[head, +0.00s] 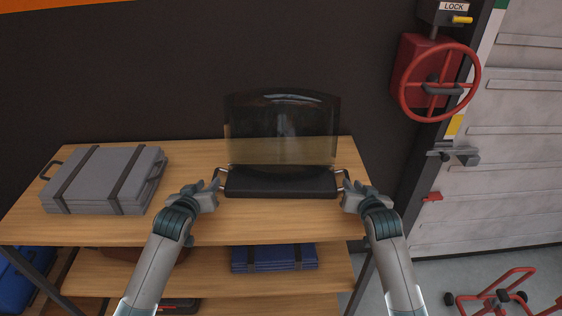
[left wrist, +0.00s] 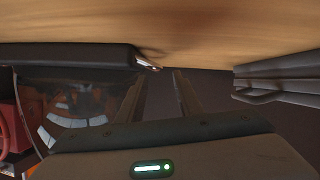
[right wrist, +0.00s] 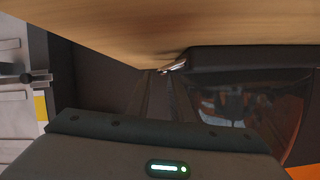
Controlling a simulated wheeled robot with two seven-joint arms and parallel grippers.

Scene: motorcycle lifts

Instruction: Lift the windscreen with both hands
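The windscreen (head: 283,126) is a dark, see-through panel standing upright on a thick black base (head: 281,182) on the wooden shelf top. A thin metal handle sticks out at each end of the base: the left handle (head: 217,180) and the right handle (head: 346,178). My left gripper (head: 213,186) is at the left handle, fingers apart; the handle's end (left wrist: 148,65) shows near its fingertips. My right gripper (head: 348,187) is at the right handle, fingers apart, with that handle (right wrist: 173,67) by its fingertips. Neither gripper visibly closes on a handle.
A grey case (head: 105,178) with dark straps lies on the shelf top (head: 190,160) at the left. Blue folded items (head: 274,258) lie on the shelf below. A dark wall stands behind. A red wheel valve (head: 440,83) and a pale door (head: 515,140) are at the right.

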